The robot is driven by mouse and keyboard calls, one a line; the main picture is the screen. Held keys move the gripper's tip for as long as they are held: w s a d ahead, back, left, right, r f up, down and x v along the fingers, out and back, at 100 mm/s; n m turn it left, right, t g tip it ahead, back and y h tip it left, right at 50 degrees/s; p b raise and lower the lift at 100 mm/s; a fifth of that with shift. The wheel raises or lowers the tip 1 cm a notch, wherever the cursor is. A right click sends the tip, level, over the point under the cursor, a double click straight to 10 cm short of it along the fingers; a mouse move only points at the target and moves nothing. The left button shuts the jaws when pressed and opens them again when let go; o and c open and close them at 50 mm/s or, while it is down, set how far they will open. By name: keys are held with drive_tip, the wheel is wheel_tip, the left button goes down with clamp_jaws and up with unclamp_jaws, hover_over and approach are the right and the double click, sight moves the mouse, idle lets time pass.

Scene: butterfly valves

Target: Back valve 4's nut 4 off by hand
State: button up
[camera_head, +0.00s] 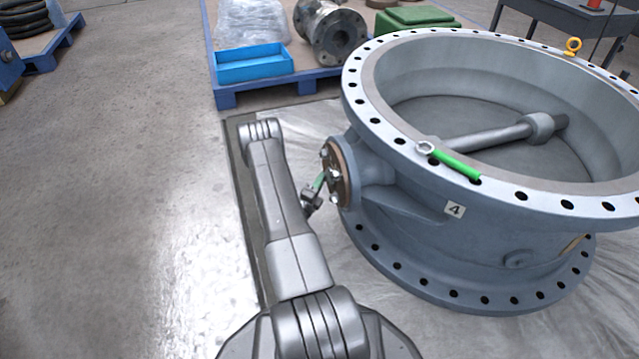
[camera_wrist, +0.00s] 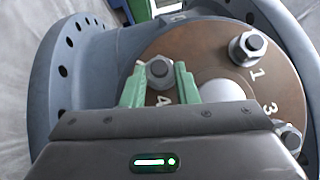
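Valve 4 (camera_head: 400,222) is a large grey-blue butterfly valve lying flat, with a "4" tag on its side. A brown round cover plate (camera_head: 342,172) with several nuts closes its left side boss. In the wrist view, nut 4 (camera_wrist: 158,73) sits on the plate (camera_wrist: 215,50) above a "4" mark. My gripper's green fingers (camera_wrist: 160,69) straddle nut 4, one on each side and very close to it. I cannot tell whether they touch it. In the head view my gripper (camera_head: 320,183) is at the plate, partly hidden by my arm.
Nut 1 (camera_wrist: 247,48) and nut 3 (camera_wrist: 289,136) are on the plate to the right. A green-handled ring spanner (camera_head: 452,162) lies on the valve's top rim. A blue tray (camera_head: 254,69) is on a pallet behind. The floor at left is clear.

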drive_tip(key=shift+c, duration=0.9)
